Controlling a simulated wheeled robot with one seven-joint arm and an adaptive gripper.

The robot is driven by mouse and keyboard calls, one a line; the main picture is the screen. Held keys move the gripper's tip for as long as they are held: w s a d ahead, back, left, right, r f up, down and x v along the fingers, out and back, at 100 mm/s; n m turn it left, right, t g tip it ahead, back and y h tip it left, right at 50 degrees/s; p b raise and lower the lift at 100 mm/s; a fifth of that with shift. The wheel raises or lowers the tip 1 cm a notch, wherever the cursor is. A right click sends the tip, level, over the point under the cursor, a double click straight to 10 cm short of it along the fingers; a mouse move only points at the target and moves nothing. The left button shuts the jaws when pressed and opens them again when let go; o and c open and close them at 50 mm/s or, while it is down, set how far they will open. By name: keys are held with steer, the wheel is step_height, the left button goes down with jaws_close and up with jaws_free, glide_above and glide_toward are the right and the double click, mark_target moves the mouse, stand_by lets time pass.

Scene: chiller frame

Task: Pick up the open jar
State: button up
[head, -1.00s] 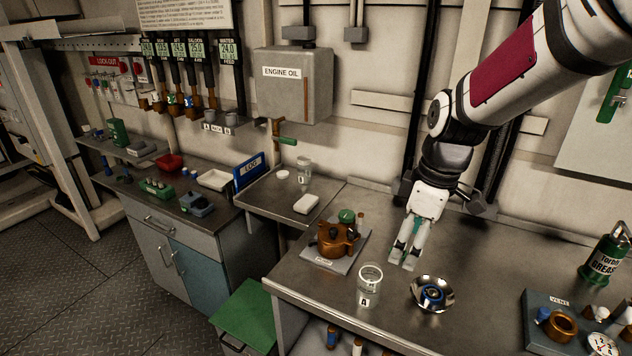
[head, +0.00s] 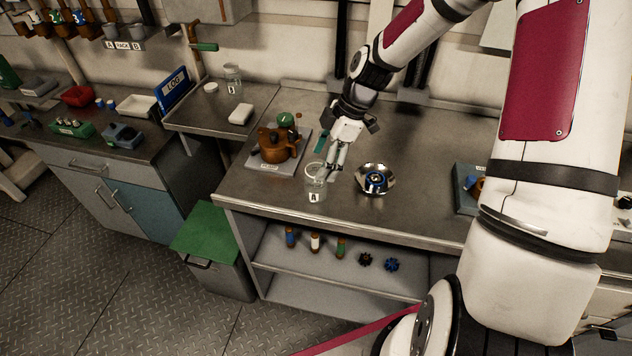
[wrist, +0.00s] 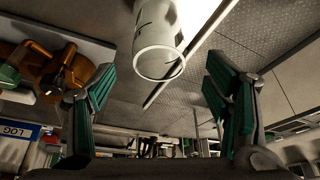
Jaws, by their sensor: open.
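The open jar (head: 315,186), a clear glass marked A, stands upright near the front edge of the steel bench. In the wrist view the same jar (wrist: 158,28) shows at the top middle, its round mouth facing the camera. My gripper (head: 334,166) is beside the jar's upper right in the head view, with its green-padded fingers apart. In the wrist view my gripper (wrist: 161,68) has one finger on either side of the jar's mouth in the picture, with a visible gap at each side. It holds nothing.
A brown pot (head: 279,146) on a grey plate is left of the jar. A shiny bowl (head: 362,188) with a blue part is close on the right. Another jar (head: 232,78) stands on the side counter by a white lid (head: 210,88). The bench is bare behind the bowl.

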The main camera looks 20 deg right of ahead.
mark_target(311, 179)
steer(key=shift+p+x, duration=0.35)
steer(key=shift+x, duration=3.35)
steer(key=shift+r, duration=0.1)
steer(key=c, duration=1.2)
